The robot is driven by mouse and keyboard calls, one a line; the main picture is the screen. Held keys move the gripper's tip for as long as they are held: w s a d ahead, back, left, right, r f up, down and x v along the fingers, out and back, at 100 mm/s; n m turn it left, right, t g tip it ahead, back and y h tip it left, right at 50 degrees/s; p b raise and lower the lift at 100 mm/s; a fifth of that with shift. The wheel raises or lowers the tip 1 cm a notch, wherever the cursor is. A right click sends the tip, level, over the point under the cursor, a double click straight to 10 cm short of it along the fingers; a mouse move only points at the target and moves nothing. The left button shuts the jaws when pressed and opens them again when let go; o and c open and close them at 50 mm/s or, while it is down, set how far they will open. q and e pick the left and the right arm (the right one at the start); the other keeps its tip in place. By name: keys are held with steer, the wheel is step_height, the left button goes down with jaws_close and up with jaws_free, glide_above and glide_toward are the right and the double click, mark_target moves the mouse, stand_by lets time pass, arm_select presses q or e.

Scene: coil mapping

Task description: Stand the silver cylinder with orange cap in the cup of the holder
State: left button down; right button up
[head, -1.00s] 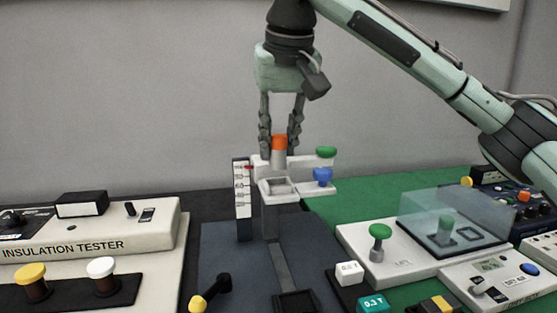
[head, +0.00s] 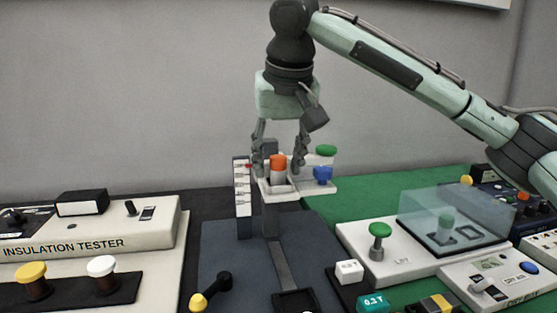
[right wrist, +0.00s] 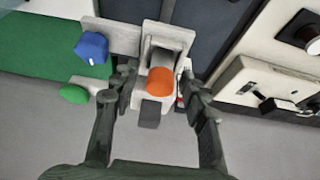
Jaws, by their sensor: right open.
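The silver cylinder with orange cap (head: 278,166) stands upright in the cup of the white holder (head: 309,188) in the head view. In the right wrist view its orange cap (right wrist: 160,81) shows from above, within the holder's cup (right wrist: 170,36). My right gripper (head: 280,164) is open, with its fingers on either side of the capped cylinder and apart from it. In the right wrist view the open fingers (right wrist: 159,88) flank the cap with gaps on both sides. The cylinder's lower end is hidden inside the cup. My left gripper is not in view.
A green knob (head: 326,150) and a blue knob (head: 322,174) sit on the holder's right side. A scale (head: 242,195) stands at its left. The insulation tester (head: 100,240) is at left. A clear cover (head: 452,220) stands on the right.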

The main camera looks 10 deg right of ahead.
steer(key=v, duration=1.2)
steer(key=shift+r, duration=0.15)
stand_by(0.8)
stand_by(0.4)
stand_by(0.4)
